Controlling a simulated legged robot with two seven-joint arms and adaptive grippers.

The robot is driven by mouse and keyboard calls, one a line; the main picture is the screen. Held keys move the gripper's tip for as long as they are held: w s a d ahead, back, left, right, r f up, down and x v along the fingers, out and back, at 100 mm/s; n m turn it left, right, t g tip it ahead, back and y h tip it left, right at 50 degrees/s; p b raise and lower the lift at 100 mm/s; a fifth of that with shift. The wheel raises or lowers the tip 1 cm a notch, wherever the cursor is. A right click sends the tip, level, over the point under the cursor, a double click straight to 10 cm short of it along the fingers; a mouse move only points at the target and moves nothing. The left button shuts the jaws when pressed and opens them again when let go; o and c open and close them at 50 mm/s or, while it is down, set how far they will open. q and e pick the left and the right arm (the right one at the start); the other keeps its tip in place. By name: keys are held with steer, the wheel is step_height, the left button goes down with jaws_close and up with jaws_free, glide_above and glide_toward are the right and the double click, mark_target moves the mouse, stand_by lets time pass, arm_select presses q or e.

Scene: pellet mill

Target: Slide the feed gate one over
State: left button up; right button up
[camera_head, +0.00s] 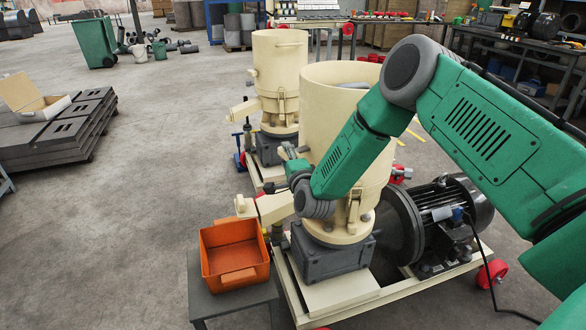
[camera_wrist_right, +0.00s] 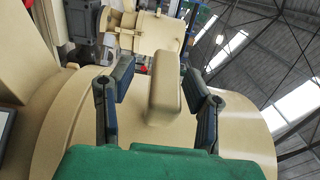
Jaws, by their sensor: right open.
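The near pellet mill (camera_head: 345,110) is a cream drum on a dark grey base. My right arm reaches across its front, and my right gripper (camera_head: 280,168) is at the drum's left side, partly hidden. In the right wrist view my right gripper (camera_wrist_right: 158,95) is open, with one dark finger on each side of a cream rounded block (camera_wrist_right: 164,88). This block stands out from the cream body and looks like the feed gate's handle. Gaps show between it and both fingers. In the head view I cannot make the block out. My left gripper is not in view.
An orange bin (camera_head: 235,254) sits on a grey stand below the mill's chute (camera_head: 268,207). A second cream mill (camera_head: 280,72) stands close behind. A black motor (camera_head: 450,215) is at the right of the near mill.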

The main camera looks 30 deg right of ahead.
steer(key=v, duration=0.9)
steer(key=shift+a, duration=0.15)
steer(key=shift+s, duration=0.1)
steer(key=s+a+f+n+g+y, duration=0.35)
steer(key=s+a+f+n, duration=0.2)
steer(key=s+f, duration=0.25)
steer(key=s+a+f+n+g+y, duration=0.2)
steer(key=s+a+f+n+g, duration=0.3)
steer(key=s+f+n, duration=0.3)
steer(key=s+d+f+n+g, duration=0.1)
steer(key=s+n+g, duration=0.3)
steer(key=s, duration=0.7)
steer(key=s+d+f+n+g+h, duration=0.1)
steer(key=s+f+n+g, duration=0.3)
steer(key=s, duration=0.8)
steer(key=shift+s+d, duration=0.2)
